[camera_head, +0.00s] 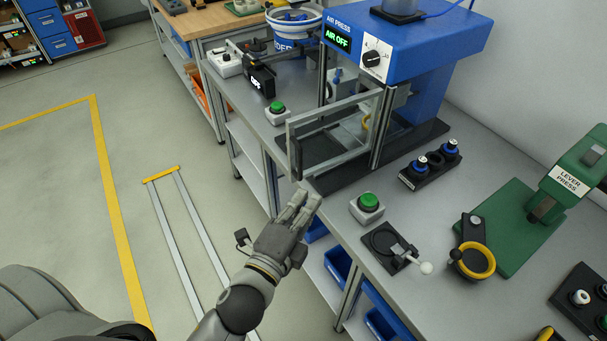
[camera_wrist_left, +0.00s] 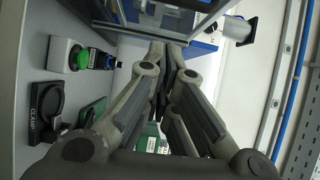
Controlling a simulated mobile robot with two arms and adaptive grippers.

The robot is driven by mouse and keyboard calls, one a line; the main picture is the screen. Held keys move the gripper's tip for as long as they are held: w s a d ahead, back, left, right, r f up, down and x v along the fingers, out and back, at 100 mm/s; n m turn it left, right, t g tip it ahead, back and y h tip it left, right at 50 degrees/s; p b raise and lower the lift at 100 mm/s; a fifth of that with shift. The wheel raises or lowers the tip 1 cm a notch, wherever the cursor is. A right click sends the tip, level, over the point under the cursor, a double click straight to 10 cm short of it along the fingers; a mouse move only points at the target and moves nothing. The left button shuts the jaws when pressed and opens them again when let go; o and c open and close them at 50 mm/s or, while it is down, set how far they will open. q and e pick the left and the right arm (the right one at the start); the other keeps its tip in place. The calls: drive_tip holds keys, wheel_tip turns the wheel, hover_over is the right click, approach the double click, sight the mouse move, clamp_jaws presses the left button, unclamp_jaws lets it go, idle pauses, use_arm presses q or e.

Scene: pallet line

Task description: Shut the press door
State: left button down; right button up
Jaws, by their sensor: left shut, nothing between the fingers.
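The press door (camera_head: 335,107) is a light metal frame with a clear pane on the front of the blue air press (camera_head: 425,65). It stands open, swung out from the press toward the bench's front edge. A dark block (camera_head: 298,156) is at its free end. My left gripper (camera_head: 308,200) is shut and empty, just below the door's free end, near the bench edge. In the left wrist view, its closed fingertips (camera_wrist_left: 168,46) are close to a frame bar (camera_wrist_left: 205,22); I cannot tell if they touch. My right gripper is not in view.
A green button box (camera_head: 368,206), a black clamp fixture (camera_head: 388,247) and a green lever press (camera_head: 540,205) stand on the bench to the right. Another green button (camera_head: 277,108) is behind the door.

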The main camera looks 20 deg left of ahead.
sight(300, 179)
use_arm(q)
drive_tip(key=w, duration=0.1)
drive_tip(key=w+a+p, duration=0.1)
drive_tip(key=w, duration=0.1)
drive_tip(key=w+a+p, duration=0.1)
drive_tip(key=w, duration=0.1)
drive_tip(key=shift+w+a, duration=0.1)
drive_tip(key=shift+w, duration=0.15)
drive_tip(key=shift+a, duration=0.2)
drive_tip(key=shift+w+a+f, duration=0.1)
drive_tip(key=shift+w+a, duration=0.1)
drive_tip(key=shift+a, duration=0.1)
